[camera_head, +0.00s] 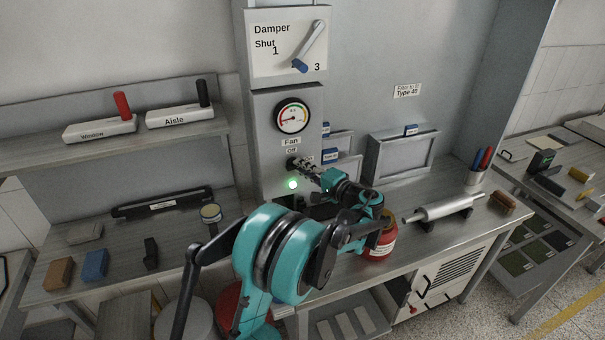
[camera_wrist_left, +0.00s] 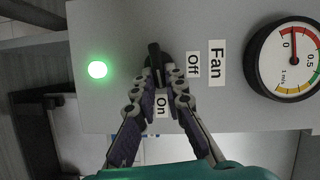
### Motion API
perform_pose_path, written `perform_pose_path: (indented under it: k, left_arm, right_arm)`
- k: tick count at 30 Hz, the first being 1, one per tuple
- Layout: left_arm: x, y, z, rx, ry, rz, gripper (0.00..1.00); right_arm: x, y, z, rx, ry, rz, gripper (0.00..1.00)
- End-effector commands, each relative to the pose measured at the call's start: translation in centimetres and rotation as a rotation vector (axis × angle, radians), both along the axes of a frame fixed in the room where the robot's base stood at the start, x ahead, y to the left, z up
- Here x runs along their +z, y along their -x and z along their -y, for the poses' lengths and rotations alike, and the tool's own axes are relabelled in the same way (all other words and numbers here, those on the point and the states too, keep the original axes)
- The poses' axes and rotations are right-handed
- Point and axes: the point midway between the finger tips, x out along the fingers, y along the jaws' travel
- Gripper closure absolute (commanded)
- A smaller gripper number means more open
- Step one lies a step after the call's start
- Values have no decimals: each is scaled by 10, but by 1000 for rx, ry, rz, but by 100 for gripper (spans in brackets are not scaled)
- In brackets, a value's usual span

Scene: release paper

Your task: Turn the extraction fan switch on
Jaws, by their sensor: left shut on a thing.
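The fan switch (camera_wrist_left: 154,52) is a small black knob on the grey panel, beside the Off and On labels in the left wrist view. In the head view the switch (camera_head: 292,163) shows partly, under the Fan label (camera_head: 291,142). My left gripper (camera_wrist_left: 164,72) is shut on the switch knob, its two fingers on either side of it and covering part of it. In the head view the left gripper (camera_head: 301,166) reaches the panel from the right. A round green lamp (camera_wrist_left: 97,69) near the switch is lit. I cannot tell exactly which label the knob points to.
A round gauge (camera_head: 292,117) sits above the switch, and a damper lever (camera_head: 310,48) above that. A red jar (camera_head: 379,243) stands close beside my left arm. A metal roller (camera_head: 443,208) lies on the bench to the right.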

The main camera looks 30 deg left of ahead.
Motion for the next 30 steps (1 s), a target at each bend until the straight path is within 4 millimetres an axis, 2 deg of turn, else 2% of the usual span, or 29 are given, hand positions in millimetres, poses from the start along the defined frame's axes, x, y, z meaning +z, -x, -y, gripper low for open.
perform_pose_path:
  k: [9,26,27,29,30]
  left_arm:
    - [-2,-1,-1,0,-90,-101,100]
    - [-1,-1,-1,1,-111,-126,100]
    - [-1,-1,-1,1,-111,-126,86]
    - [-1,-1,-1,1,-111,-126,71]
    - [-1,-1,-1,0,-110,-126,68]
  right_arm:
    - [-14,0,0,0,0,0,60]
    - [-16,0,0,0,0,0,60]
    - [-16,0,0,0,0,0,60]
    - [-16,0,0,0,0,0,60]
    - [-16,0,0,0,0,0,60]
